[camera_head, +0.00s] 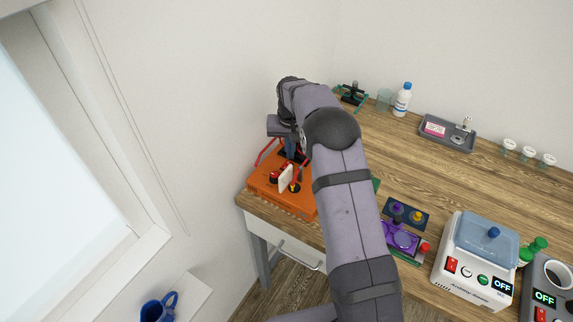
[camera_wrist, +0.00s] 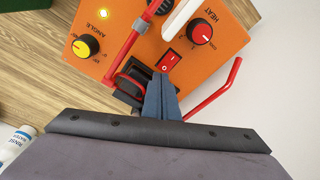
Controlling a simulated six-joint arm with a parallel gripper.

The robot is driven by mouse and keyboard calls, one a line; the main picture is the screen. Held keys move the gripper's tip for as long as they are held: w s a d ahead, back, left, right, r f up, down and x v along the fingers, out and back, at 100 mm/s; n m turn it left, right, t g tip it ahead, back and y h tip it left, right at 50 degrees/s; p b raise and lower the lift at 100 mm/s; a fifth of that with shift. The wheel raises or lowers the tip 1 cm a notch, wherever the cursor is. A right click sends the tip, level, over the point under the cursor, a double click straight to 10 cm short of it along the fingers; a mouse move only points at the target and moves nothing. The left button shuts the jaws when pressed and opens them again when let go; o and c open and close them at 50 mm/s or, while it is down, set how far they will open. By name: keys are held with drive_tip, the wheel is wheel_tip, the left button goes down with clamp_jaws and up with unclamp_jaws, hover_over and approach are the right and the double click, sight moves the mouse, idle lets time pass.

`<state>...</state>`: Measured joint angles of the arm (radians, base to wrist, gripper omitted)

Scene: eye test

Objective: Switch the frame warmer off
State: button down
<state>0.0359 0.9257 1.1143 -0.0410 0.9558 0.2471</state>
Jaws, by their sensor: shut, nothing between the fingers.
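The frame warmer is an orange box (camera_head: 262,190) at the left end of the table, and its panel (camera_wrist: 205,62) fills much of the wrist view. In the head view my gripper (camera_head: 291,148) is over the box, partly hidden.
Red bent rods (camera_wrist: 217,92) and a white piece (camera_head: 286,178) stand up from the box close to my fingers. A white bottle (camera_wrist: 15,142) is at the lower left of the wrist view.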

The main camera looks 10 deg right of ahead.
sight(290, 163)
drive_tip(key=shift+f+b, duration=0.4)
drive_tip(key=shift+f, duration=0.3)
idle(1.0)
drive_tip(key=shift+r, duration=0.2)
wheel_tip(290, 163, up, 7)
drive_tip(key=p, duration=0.5)
drive_tip(key=shift+f, duration=0.15)
idle(0.5)
drive_tip(key=s+a+n+g+b, duration=0.1)
drive_tip(key=s+a+n+b, duration=0.1)
drive_tip(key=s, duration=3.4)
drive_tip(key=shift+a+r+n+g, duration=0.35)
drive_tip(key=shift+a+n+g, duration=0.05)
drive_tip(key=shift+a+n, duration=0.1)
